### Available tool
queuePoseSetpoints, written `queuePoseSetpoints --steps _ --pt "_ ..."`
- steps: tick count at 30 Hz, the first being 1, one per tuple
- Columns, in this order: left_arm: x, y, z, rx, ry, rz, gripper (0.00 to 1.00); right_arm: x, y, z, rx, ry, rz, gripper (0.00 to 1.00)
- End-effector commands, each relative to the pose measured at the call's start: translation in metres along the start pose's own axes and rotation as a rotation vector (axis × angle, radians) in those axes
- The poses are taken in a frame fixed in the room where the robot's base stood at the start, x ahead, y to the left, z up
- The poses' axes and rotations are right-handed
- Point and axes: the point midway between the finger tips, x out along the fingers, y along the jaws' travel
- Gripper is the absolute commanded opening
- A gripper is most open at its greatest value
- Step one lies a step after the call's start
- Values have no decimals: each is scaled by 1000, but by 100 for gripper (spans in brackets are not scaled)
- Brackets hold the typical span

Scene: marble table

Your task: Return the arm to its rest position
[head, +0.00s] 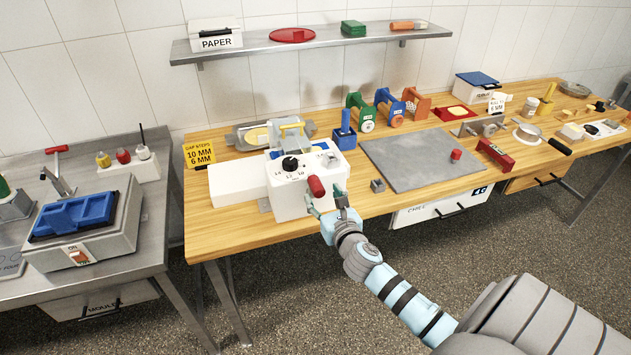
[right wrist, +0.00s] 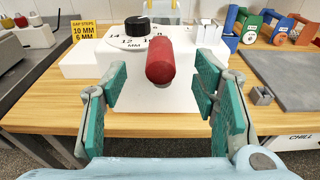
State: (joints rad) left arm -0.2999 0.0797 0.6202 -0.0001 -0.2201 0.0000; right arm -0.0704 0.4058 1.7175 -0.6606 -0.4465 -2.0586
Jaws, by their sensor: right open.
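My right gripper (head: 326,201) is open at the front edge of the wooden table, in front of a white machine (head: 285,205) with a black dial and a red handle (head: 316,186). In the right wrist view the red handle (right wrist: 159,56) sticks out toward me between the two spread green-padded fingers. A gap shows on both sides, and the fingers appear not to touch it. My right arm reaches in from the lower right of the head view. My left gripper is not in view.
A grey mat (head: 415,160) lies right of the machine, with a small metal block (head: 377,185) near its left edge. Colored dispensers (head: 362,112) stand behind. A steel bench (head: 130,255) stands at left. The floor before the table is clear.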

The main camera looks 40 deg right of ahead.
Motion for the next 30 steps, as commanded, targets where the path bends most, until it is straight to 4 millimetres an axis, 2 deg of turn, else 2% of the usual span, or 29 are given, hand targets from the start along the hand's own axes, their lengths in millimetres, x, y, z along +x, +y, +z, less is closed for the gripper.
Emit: queuePoseSetpoints --steps 3,17,20,22,23,25,26,27,28,29,30 --pt "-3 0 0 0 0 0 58 -6 0 1 1 0 0 54" --pt "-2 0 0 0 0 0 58 -6 0 -1 5 0 0 54" --pt "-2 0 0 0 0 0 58 -6 1 0 109 -1 4 54" --pt "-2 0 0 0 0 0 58 -5 2 -7 319 17 15 54" --pt "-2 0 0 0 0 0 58 -4 0 -18 441 44 10 54" --pt "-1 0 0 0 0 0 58 -4 -9 -69 802 148 -47 54" --pt "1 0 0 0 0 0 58 -7 -13 -99 968 200 -95 54" --pt "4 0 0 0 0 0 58 -16 -19 -142 1176 263 -174 54" --pt "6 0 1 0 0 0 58 -25 -23 -174 1327 304 -247 54" --pt "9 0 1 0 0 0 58 -37 -26 -207 1469 338 -325 54" --pt "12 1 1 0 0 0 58 -55 -30 -249 1643 372 -443 54"
